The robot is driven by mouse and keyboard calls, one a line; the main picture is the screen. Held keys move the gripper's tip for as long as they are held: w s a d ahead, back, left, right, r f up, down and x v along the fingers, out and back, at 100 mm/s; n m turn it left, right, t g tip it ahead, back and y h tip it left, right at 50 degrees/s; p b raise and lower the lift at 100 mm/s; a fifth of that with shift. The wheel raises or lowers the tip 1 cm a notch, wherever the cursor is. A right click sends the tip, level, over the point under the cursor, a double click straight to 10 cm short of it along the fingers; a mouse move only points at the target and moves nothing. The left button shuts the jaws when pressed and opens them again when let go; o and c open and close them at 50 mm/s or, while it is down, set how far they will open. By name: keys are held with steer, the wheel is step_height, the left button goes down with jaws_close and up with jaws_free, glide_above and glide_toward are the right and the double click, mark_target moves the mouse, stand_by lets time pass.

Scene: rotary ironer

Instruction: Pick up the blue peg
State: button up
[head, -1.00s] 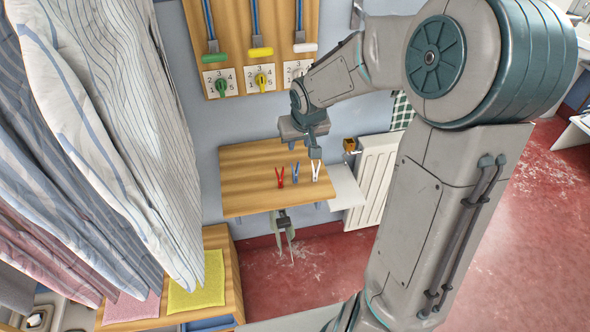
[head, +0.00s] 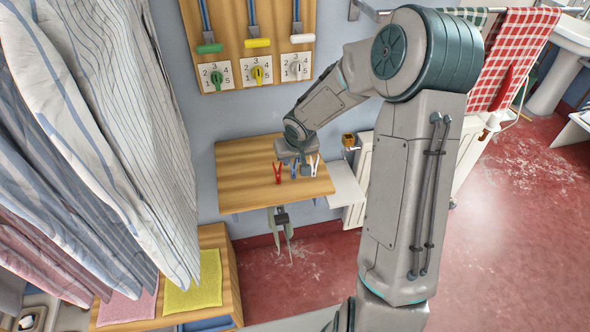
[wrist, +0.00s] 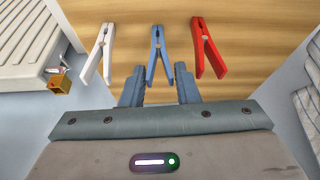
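The blue peg (wrist: 158,55) stands in the middle of a row of three pegs on a wooden board, with its legs toward me in the wrist view. In the head view the blue peg (head: 293,169) is partly hidden by my gripper (head: 303,171). In the wrist view my gripper (wrist: 159,78) is open, with one finger on each side of the blue peg's legs. I see no finger clearly touching it. The white peg (wrist: 99,52) is to its left and the red peg (wrist: 207,47) to its right.
The wooden board (head: 240,185) is a wall shelf with clear room on its left. A white radiator (head: 355,213) and a small brass-coloured block (head: 348,140) are to its right. Hanging striped shirts (head: 110,130) fill the left. Dials (head: 257,71) are on the wall above.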

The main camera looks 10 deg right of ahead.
steer(key=shift+f, duration=0.2)
jaws_close()
steer(key=shift+r, duration=0.1)
